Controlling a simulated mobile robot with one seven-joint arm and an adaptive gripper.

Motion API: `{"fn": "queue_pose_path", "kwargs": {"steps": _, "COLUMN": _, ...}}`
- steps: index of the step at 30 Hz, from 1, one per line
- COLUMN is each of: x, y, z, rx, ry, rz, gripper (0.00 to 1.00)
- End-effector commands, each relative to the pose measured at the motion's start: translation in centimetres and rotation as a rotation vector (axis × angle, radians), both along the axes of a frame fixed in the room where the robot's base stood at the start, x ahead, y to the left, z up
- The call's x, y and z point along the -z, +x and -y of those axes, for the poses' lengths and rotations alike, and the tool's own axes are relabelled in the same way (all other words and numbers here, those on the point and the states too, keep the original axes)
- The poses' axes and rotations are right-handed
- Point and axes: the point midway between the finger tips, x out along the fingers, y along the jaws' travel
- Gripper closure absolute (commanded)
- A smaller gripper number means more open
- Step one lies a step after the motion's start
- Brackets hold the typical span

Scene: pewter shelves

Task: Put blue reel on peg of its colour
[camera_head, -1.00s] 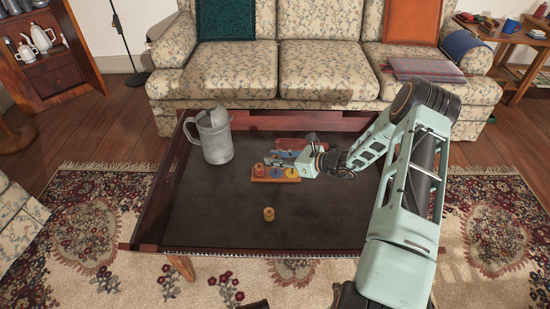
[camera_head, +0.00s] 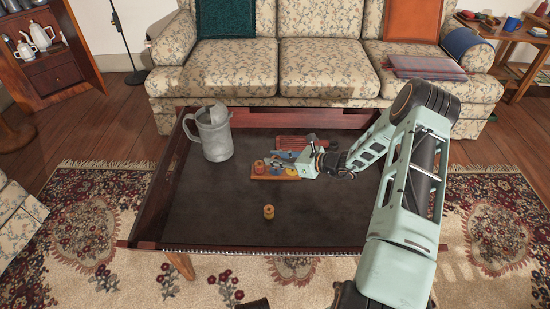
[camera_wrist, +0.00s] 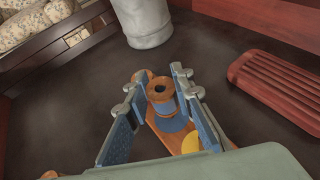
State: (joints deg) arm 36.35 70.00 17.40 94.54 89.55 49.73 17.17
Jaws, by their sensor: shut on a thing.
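The blue reel (camera_wrist: 161,98), with a wooden top flange and a dark centre hole, stands roughly upright between the fingers of my gripper (camera_wrist: 155,92) in the wrist view. My gripper is shut on it, and it also shows in the head view (camera_head: 277,164). The reel is over the wooden peg board (camera_head: 263,178), just above or at a blue round patch (camera_wrist: 174,123). A yellow patch (camera_wrist: 191,144) lies beside the blue one. The reel hides the blue peg, so I cannot tell whether it is around it.
A loose yellowish wooden reel (camera_head: 268,212) stands on the dark table (camera_head: 220,225) in front of the board. A grey metal jug (camera_head: 215,140) stands to the left. A red ribbed object (camera_wrist: 285,88) lies behind the board. The table's front is mostly clear.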

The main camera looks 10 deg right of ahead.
Motion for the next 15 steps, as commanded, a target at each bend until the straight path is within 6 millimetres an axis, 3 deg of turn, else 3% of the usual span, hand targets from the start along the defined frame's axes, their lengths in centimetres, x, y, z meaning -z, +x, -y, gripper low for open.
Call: {"fn": "queue_pose_path", "kwargs": {"steps": 15, "x": 1.12, "y": 0.02, "z": 0.01, "rx": 0.000, "ry": 0.000, "rz": 0.000, "gripper": 0.95}}
